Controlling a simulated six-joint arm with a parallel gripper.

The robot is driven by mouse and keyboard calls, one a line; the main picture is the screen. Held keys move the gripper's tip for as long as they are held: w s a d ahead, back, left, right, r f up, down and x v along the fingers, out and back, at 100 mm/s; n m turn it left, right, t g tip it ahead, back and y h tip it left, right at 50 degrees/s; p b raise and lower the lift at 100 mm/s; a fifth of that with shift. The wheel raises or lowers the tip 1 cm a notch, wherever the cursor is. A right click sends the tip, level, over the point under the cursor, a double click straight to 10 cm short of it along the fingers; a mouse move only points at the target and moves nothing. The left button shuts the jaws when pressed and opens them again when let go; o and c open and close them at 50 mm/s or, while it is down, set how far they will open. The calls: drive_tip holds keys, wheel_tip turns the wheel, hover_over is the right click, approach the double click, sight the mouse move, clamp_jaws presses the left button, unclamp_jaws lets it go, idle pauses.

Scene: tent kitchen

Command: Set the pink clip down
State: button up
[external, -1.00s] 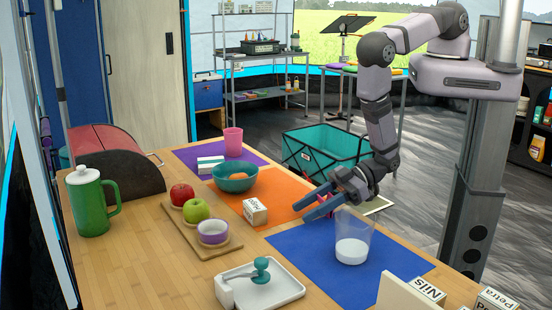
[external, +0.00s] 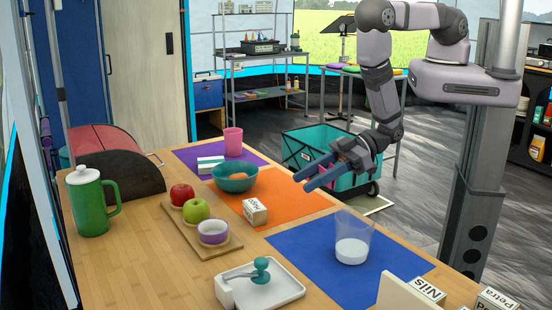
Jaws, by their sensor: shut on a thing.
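My gripper (external: 304,182) is raised in the air above the far right part of the table, pointing left, over the orange mat's right end in the picture. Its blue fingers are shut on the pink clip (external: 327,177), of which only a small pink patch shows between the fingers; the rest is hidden. The clip and the gripper appear clear of the table.
A clear cup (external: 353,238) with white contents stands on the blue mat (external: 310,258). The orange mat (external: 290,199) carries a teal bowl (external: 235,177) and a name block (external: 255,211). A pink cup (external: 233,142) stands on the purple mat (external: 190,155). The blue mat's left part is clear.

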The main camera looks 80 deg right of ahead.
drive_tip(key=shift+r, duration=0.8)
